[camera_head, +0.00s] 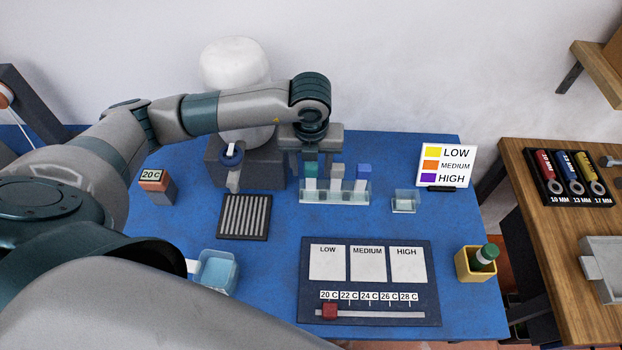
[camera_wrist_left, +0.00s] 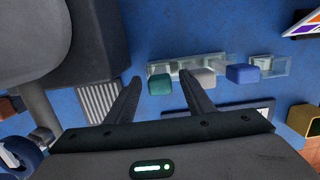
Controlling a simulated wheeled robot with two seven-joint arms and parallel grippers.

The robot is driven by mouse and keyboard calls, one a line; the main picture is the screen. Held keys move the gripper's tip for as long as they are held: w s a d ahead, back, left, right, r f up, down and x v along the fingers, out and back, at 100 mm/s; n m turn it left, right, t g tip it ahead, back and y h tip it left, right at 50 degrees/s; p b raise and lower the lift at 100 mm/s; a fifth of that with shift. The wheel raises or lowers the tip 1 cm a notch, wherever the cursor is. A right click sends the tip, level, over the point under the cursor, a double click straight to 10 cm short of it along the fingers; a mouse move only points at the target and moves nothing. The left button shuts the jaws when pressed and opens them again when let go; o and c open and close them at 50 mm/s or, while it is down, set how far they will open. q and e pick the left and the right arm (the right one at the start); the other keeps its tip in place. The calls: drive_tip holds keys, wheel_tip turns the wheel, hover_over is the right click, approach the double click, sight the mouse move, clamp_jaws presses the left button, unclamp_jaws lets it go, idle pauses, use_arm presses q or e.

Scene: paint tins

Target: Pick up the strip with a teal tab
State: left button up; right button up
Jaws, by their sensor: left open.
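The strip with a teal tab (camera_head: 311,170) stands upright at the left end of a clear rack (camera_head: 334,197) on the blue table. Its tab (camera_wrist_left: 159,85) also shows in the left wrist view, between the two finger lines. My left gripper (camera_head: 308,166) is open and pointed down over the tab, with a finger to either side. I cannot tell whether either finger touches it. The rack also holds a strip with a grey tab (camera_head: 337,171) and one with a blue tab (camera_head: 363,172). My right gripper is not in view.
The grey tab stands close to the right finger. A small clear dish (camera_head: 405,201) sits right of the rack. A dark grooved tray (camera_head: 244,216) lies to the left, and a dark chart board (camera_head: 368,285) lies in front. A LOW/MEDIUM/HIGH sign (camera_head: 445,166) stands behind right.

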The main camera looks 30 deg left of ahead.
use_arm(q)
clamp_jaws()
drive_tip(key=shift+r, duration=0.1)
wheel_tip(320, 180, up, 10)
drive_tip(key=p, duration=0.5)
idle(0.3)
idle(0.5)
